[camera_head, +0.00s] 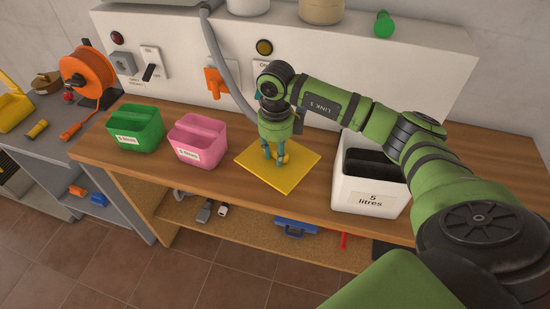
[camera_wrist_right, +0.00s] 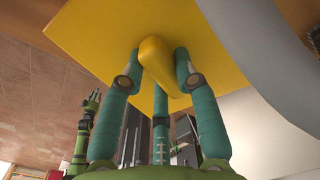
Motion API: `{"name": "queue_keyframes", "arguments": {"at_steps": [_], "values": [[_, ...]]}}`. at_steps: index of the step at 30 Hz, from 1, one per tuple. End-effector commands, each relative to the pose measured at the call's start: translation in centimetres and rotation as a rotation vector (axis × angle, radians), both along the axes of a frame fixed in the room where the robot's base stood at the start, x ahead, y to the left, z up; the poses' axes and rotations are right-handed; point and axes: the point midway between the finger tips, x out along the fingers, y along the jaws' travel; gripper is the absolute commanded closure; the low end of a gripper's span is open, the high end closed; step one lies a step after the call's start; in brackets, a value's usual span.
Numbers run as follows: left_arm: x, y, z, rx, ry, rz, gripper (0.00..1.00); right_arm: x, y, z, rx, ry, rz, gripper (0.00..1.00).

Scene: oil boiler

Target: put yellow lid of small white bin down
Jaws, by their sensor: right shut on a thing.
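The yellow lid (camera_head: 287,182) is a flat square plate with a yellow knob on top. It lies level at the front middle of the wooden worktop, between the pink bin and the white bin; whether it touches the wood I cannot tell. My right gripper (camera_head: 275,159) points down and is shut on the knob. In the right wrist view the lid (camera_wrist_right: 95,35) fills the top and the fingers close around its knob (camera_wrist_right: 157,62). The white bin (camera_head: 367,198), marked "5 litres", stands lidless to the right.
A green bin (camera_head: 135,141) and a pink bin (camera_head: 200,155) stand left of the lid. A grey hose (camera_head: 222,65) hangs down behind my right gripper. A white panel (camera_head: 180,60) with sockets and switches rises behind. My right arm passes over the white bin.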

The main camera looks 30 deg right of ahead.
Motion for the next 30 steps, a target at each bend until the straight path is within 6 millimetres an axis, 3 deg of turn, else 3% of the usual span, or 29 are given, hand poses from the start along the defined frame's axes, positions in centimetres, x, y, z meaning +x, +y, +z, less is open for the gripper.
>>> {"name": "queue_keyframes", "arguments": {"at_steps": [4,9,14,21,22,23,30], "values": [[-0.3,0.0,0.7,0.000,0.003,0.000,0.60,-0.1,0.1,-1.6,0.001,0.004,0.001,0.94],[1.8,-0.1,1.4,-0.002,-0.030,0.000,0.60,0.0,0.1,-3.7,0.001,0.001,0.002,0.94],[3.3,-0.3,1.4,-0.006,-0.055,0.000,0.60,0.0,0.1,-4.1,0.002,-0.002,0.002,0.94],[2.6,-0.2,0.9,-0.004,-0.043,0.000,0.60,0.0,0.1,-4.5,0.000,-0.001,0.002,0.94],[2.5,-0.2,1.1,-0.005,-0.041,0.000,0.60,0.0,0.1,-4.4,0.000,-0.001,0.002,0.57],[2.3,-0.2,1.1,-0.004,-0.038,0.000,0.60,0.0,0.1,-4.3,0.000,-0.001,0.002,0.45],[1.7,-0.1,1.0,-0.003,-0.027,0.000,0.60,0.0,0.1,-4.3,0.000,-0.001,0.002,0.45]]}}
